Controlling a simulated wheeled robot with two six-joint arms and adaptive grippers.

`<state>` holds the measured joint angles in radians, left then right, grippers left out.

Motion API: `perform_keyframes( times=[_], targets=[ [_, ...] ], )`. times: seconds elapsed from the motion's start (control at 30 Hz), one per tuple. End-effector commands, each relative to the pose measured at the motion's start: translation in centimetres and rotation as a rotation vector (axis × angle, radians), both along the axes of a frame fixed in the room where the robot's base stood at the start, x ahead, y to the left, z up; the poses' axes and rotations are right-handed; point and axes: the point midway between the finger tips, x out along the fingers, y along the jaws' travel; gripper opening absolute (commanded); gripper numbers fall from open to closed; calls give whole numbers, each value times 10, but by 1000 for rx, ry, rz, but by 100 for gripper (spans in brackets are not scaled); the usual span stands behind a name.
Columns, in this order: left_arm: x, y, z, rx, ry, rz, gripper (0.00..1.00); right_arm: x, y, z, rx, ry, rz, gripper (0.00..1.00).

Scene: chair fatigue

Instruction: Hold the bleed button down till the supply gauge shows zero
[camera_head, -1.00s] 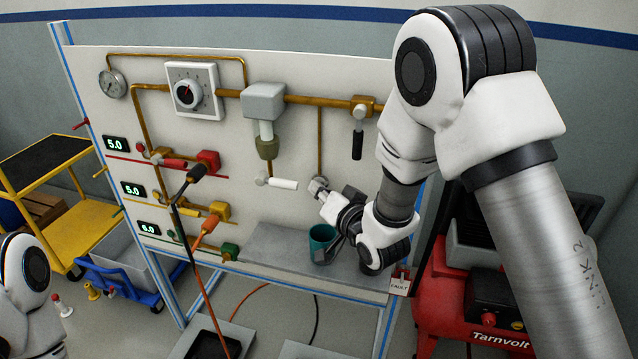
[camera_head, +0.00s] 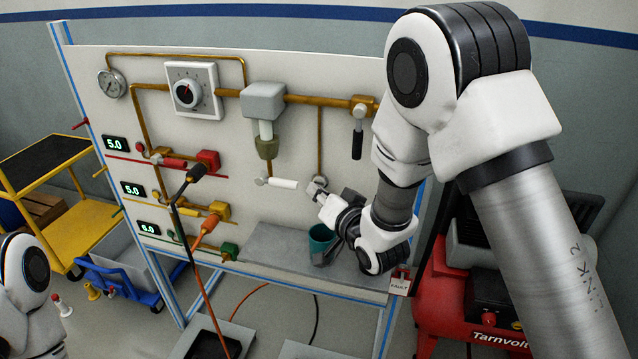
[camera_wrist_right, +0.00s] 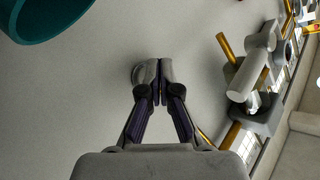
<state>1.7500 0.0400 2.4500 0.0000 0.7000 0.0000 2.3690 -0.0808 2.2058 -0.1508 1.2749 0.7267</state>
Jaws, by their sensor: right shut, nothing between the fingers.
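A small round gauge (camera_head: 112,84) sits at the top left of the panel. Its needle is too small to read. My right gripper (camera_head: 318,188) is shut and empty, its tips close to the panel below the thin vertical pipe. In the right wrist view the shut fingertips (camera_wrist_right: 159,71) are side by side. A round metal button (camera_wrist_right: 139,76), which looks like the bleed button, shows behind the left fingertip and is partly hidden. I cannot tell whether the tips touch it or whether it is pressed. Only part of my left arm shows; its gripper is out of view.
A teal cup (camera_head: 321,240) stands on the grey shelf (camera_head: 275,252) just below my right gripper. A white-handled valve (camera_head: 283,183) is close to its left, and a black-handled valve (camera_head: 358,140) is above right. A red compressor (camera_head: 470,300) stands at the lower right.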

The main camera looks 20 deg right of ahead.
Motion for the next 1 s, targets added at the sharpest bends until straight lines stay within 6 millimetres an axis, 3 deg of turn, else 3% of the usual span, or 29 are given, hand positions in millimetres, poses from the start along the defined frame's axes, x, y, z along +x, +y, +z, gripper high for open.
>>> perform_keyframes(
  times=[0.47,1.0],
  targets=[
    [0,0,-1,0,0,0,0,-8,6,0,-2,0,1,0],
    [0,0,0,0,0,0,0,-47,32,0,-2,0,1,0]
  ],
)
